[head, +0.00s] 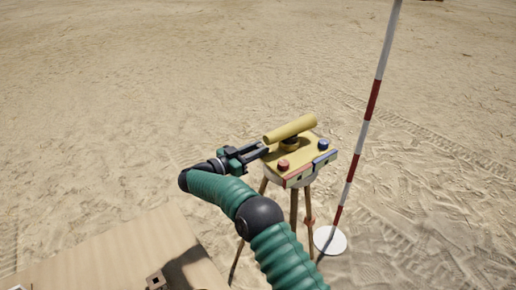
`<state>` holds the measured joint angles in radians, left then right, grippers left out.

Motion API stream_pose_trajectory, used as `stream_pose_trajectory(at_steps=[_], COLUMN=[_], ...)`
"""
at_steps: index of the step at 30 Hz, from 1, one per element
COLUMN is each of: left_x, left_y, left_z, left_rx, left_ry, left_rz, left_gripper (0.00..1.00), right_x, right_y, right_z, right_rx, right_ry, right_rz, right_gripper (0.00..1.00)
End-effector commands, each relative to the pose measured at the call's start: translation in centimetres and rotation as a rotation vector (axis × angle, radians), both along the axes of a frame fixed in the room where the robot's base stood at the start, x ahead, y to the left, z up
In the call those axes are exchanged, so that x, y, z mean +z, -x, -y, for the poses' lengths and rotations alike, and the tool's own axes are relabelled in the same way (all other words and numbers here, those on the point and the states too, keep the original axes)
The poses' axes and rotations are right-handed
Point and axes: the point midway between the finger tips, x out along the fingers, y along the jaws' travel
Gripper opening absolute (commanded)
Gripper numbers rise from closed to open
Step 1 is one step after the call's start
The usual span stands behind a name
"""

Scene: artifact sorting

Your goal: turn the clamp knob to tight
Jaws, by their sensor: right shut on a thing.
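A yellow instrument head (310,153) sits on a tripod right of centre. A thick yellow bar (291,129) lies across its top on a dark post. A red knob (283,165) and a blue knob (323,145) stand on its near edge, above red and blue front plates. My right gripper (266,150) reaches in from the left, level with the head's left edge and just below the bar's left end. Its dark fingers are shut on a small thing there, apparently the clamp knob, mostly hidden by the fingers. My left gripper is not in view.
A red-and-white pole (362,125) rises from a white round base (330,240) close to the tripod's right. Open sand (130,90) lies behind.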

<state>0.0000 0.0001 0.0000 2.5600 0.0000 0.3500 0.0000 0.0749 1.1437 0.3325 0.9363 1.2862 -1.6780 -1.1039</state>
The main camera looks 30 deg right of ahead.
Motion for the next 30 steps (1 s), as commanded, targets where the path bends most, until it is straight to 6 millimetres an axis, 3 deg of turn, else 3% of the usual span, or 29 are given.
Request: stream_pose_trajectory(at_steps=[27,28,30], left_x=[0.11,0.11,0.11], left_y=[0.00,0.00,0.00], left_z=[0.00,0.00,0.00], left_rx=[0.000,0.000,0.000], left_ry=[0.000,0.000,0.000], left_rz=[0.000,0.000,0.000], left_gripper=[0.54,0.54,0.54], right_x=[0.12,0.13,0.12], right_y=[-0.33,-0.33,-0.33], right_z=[-0.03,-0.03,-0.02], right_rx=[-0.102,-0.102,-0.102], right_ry=[0.001,0.002,0.001], right_rz=[0.002,0.002,0.002], right_gripper=[0.00,0.26,0.35])
